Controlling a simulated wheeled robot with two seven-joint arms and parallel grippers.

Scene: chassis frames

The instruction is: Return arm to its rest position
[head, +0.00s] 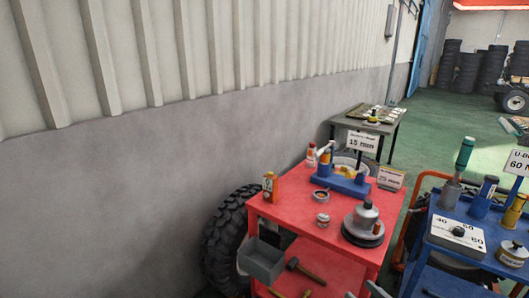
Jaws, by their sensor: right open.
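Only a small part of my right gripper (365,293) shows, at the bottom edge of the head view, in front of the red cart (290,215). It is open, with nothing seen between its fingers. Most of it and its arm are cut off by the frame. My left gripper and arm are not in view.
The red cart carries a blue fixture (342,180), a grey domed part (365,218) and small parts. A grey bin (261,261) hangs at its side. A blue cart (470,228) stands close on the right. A tyre (226,240) stands by the wall.

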